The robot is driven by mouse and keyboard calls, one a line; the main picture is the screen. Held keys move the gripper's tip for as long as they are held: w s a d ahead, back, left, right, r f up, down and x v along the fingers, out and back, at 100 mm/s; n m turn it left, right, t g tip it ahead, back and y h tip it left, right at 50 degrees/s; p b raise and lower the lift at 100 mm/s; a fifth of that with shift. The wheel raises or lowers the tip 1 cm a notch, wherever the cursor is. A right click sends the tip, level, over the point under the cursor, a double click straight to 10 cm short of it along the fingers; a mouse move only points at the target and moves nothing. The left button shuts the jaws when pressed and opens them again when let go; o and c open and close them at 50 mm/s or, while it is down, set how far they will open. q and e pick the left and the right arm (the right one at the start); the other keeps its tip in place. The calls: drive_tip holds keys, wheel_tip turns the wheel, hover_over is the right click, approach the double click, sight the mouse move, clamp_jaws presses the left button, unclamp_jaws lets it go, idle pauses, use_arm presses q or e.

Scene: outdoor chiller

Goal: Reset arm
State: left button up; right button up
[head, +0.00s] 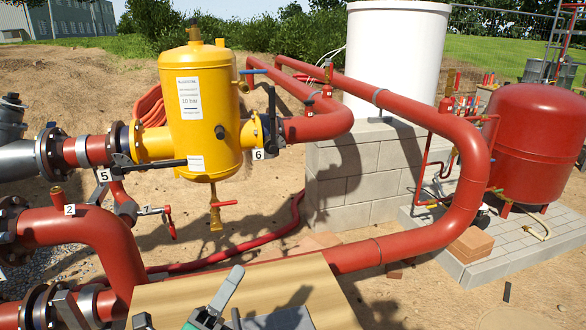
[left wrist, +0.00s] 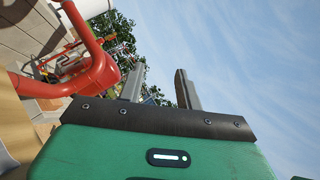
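My left gripper (head: 190,293) shows at the bottom edge of the head view, with grey fingers and a green body, in front of a wooden board. In the left wrist view my left gripper (left wrist: 160,85) has its two grey fingers apart. Nothing is between them, and open sky lies behind. The rest of the left arm is mostly cut off by the frame. My right gripper cannot be made out in the head view.
The wooden board (head: 270,285) lies just below the red pipe (head: 400,245). A yellow tank (head: 203,135) with valves stands at left centre. A white cylinder (head: 397,50) on grey blocks and a red vessel (head: 525,130) stand to the right.

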use_arm(q)
drive_tip(key=s+a+f+n+g+y, duration=0.1)
drive_tip(key=a+f+n+g+y, duration=0.2)
drive_tip(key=a+f+n+y, duration=0.5)
drive_tip(key=s+a+f+n+g+y, duration=0.15)
drive_tip(key=a+f+n+y, duration=0.35)
drive_tip(key=f+n, duration=0.6)
drive_tip(key=s+f+n+g, duration=0.2)
drive_tip(key=s+f, duration=0.1)
drive_tip(key=s+f+n+g, duration=0.3)
drive_tip(key=s+f+n+g+y, duration=0.1)
drive_tip(key=s+f+n+g, duration=0.1)
drive_tip(key=s+f+g, duration=0.1)
drive_tip(key=shift+s+a+f+n, duration=0.3)
drive_tip(key=shift+s+f+n, duration=0.1)
drive_tip(key=shift+s, duration=0.1)
drive_tip(key=s+f+n+g, duration=0.2)
drive_tip(key=s+f+g, duration=0.15)
drive_tip(key=s, duration=0.35)
wheel_tip(320, 180, down, 30)
drive_tip(key=f+g, duration=0.1)
drive_tip(key=g, duration=0.1)
drive_tip(key=s+a+f, duration=0.2)
drive_tip(key=s+f, duration=1.7)
drive_tip(key=shift+s+a+g+h, duration=0.25)
drive_tip(key=shift+s+g+h, duration=0.05)
drive_tip(key=shift+s+g, duration=0.1)
